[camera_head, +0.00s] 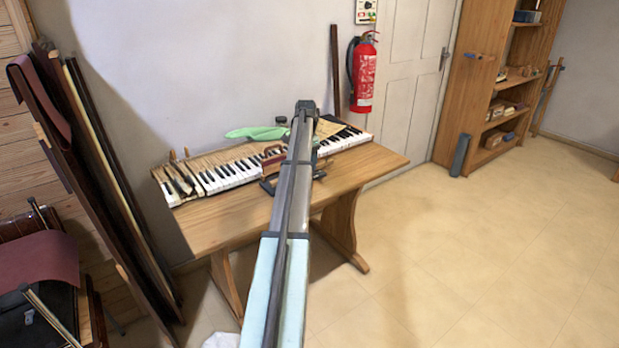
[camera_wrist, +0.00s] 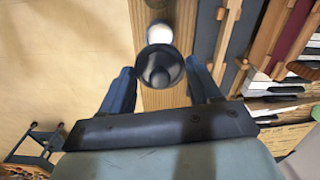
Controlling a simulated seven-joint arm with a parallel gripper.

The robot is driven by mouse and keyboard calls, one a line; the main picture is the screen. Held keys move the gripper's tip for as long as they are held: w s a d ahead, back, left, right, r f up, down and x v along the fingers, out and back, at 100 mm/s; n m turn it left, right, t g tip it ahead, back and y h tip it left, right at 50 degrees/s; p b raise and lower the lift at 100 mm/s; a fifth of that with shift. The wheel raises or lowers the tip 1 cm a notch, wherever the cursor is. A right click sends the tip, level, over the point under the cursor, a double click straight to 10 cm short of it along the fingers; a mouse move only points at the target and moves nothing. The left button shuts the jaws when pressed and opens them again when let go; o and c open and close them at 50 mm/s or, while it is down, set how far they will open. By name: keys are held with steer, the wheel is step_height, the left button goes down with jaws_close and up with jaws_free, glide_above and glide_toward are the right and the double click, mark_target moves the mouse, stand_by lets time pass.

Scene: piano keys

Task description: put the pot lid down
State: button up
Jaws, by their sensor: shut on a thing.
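In the wrist view, my gripper (camera_wrist: 160,67) has its two dark blue fingers on either side of a small, round, dark thing with a raised middle, which I take to be the pot lid (camera_wrist: 158,76). The gripper is shut on it. The wooden table (camera_wrist: 178,96) shows below and beside it. A gap below the lid cannot be judged. In the head view, my arm reaches over the table (camera_head: 375,168) and hides the lid and most of the gripper.
A white-topped round thing (camera_wrist: 160,32) stands just beyond the lid in the wrist view. Piano keys (camera_head: 228,170) run along the table's back, with a green thing (camera_head: 257,133) behind. The table's right end is clear. A fire extinguisher (camera_head: 364,75) hangs on the wall.

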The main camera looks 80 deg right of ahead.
steer(key=s+d+f, duration=0.3)
steer(key=s+d, duration=0.2)
glide_above(320, 190)
step_height(320, 190, down, 6)
steer(key=shift+a+r, duration=0.1)
steer(key=shift+r, duration=0.15)
steer(key=shift+f, duration=2.1)
steer(key=shift+f, duration=0.1)
steer(key=o, duration=1)
step_height(320, 190, up, 12)
steer(key=shift+r, duration=0.15)
